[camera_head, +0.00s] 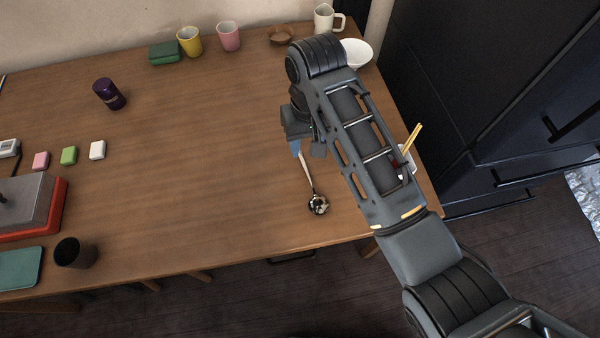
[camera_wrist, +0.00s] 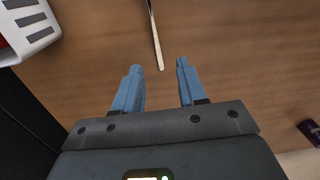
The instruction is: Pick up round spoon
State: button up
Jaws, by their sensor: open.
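The round spoon (camera_head: 318,204) lies on the wooden table, its shiny bowl toward the front edge and its thin handle running up toward my gripper. In the wrist view only part of the spoon's handle (camera_wrist: 155,38) shows; its pale end lies just ahead of the gap between my fingers, and the bowl is out of frame. My gripper (camera_wrist: 158,82) is open and empty, its two blue fingers apart. In the head view my gripper (camera_head: 306,150) is over the handle end and partly hides it.
A white holder (camera_head: 407,160) with yellow sticks stands right of my arm, also in the wrist view (camera_wrist: 30,32). Cups (camera_head: 229,37) and a white bowl (camera_head: 357,54) stand at the back. A purple jar (camera_head: 109,94) is at left. The table middle is clear.

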aim_at(304, 163)
jog(key=shift+w+a+f, duration=0.3)
jog(key=shift+w+f, duration=0.05)
jog(key=shift+f, duration=0.05)
jog(key=shift+w+d+f, duration=0.1)
jog(key=shift+f, duration=1.65)
jog(key=shift+w+d+f, duration=0.1)
jog(key=shift+f, duration=1.65)
jog(key=shift+p, duration=0.3)
jog(key=shift+f, duration=0.1)
jog(key=shift+c, duration=0.5)
grip_shut()
